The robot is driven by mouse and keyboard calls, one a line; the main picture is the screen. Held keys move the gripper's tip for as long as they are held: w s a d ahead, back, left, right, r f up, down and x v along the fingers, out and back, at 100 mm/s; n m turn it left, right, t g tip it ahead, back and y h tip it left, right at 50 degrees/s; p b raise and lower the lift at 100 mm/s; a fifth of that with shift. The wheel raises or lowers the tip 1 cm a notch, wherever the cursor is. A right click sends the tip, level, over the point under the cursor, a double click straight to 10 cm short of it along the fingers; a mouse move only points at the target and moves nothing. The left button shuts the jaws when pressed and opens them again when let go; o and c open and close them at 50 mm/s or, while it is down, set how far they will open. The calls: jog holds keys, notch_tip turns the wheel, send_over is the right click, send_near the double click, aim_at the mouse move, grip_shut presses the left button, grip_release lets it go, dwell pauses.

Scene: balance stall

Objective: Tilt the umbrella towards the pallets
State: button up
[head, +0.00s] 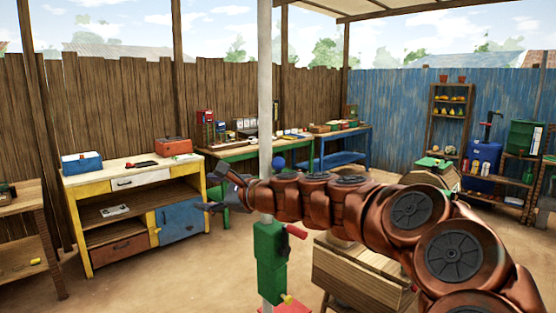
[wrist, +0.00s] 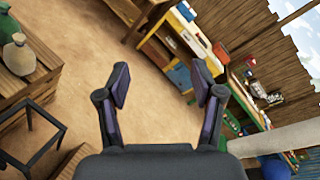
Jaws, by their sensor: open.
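A pale upright pole (head: 265,90), apparently the umbrella's, runs up out of the head view. A blue knob (head: 279,162) sits beside it, and a green block (head: 270,255) with a red handle (head: 297,231) is lower down. No canopy shows clearly. My gripper (head: 209,190) is open and empty, left of the pole, and my arm crosses in front of the pole. In the wrist view the pole (wrist: 290,137) and blue knob (wrist: 274,167) are at lower right, outside the fingers (wrist: 160,86). A slatted wooden stack (wrist: 28,95), possibly pallets, stands at left.
A yellow workbench (head: 130,178) with a blue door stands at the left, and green (head: 230,152) and blue (head: 342,135) tables stand behind. A dark metal frame (wrist: 30,135) is at lower left. The sandy floor (head: 165,285) is open at front left.

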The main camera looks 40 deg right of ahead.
jog(key=s+d+r+m+t+h, duration=0.2)
jog(key=d+m+h, duration=0.4)
jog(key=d, duration=0.9)
jog(key=m+h, duration=0.2)
jog(key=m, duration=0.4)
send_near(282, 164)
jog(key=x, duration=0.4)
jog(key=shift+w+a+p, duration=0.1)
jog(key=shift+w+p, duration=0.1)
jog(key=shift+p, duration=0.1)
jog(key=shift+d, duration=0.3)
jog(key=shift+p+x, duration=0.8)
jog(key=shift+x, duration=3)
jog(key=shift+a, duration=0.1)
jog(key=shift+c, duration=0.4)
grip_shut()
